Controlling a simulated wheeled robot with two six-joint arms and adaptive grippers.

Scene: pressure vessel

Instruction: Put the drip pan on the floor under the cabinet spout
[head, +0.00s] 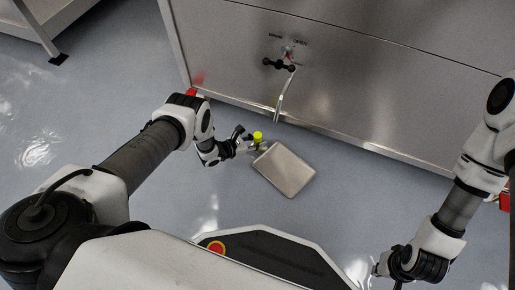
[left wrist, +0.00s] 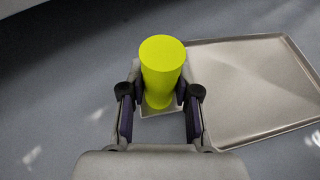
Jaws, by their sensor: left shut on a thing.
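The drip pan (head: 284,170) is a shallow, square grey metal tray with a low rim and a yellow-green upright grip (head: 257,136) at its left corner. My left gripper (head: 248,144) is shut on this grip; in the left wrist view the fingers (left wrist: 160,98) hold it from both sides, and the pan (left wrist: 250,90) extends to the right. I cannot tell whether the pan touches the floor. The cabinet spout (head: 284,95) is a thin bent pipe on the cabinet front, above and beyond the pan. My right gripper (head: 384,268) is at lower right, empty, its fingers unclear.
The steel cabinet (head: 350,95) fills the back, with a black valve handle (head: 279,64) above the spout. Grey floor (head: 225,115) is open between the pan and the cabinet. A table leg (head: 38,28) stands at upper left. My base is at the bottom.

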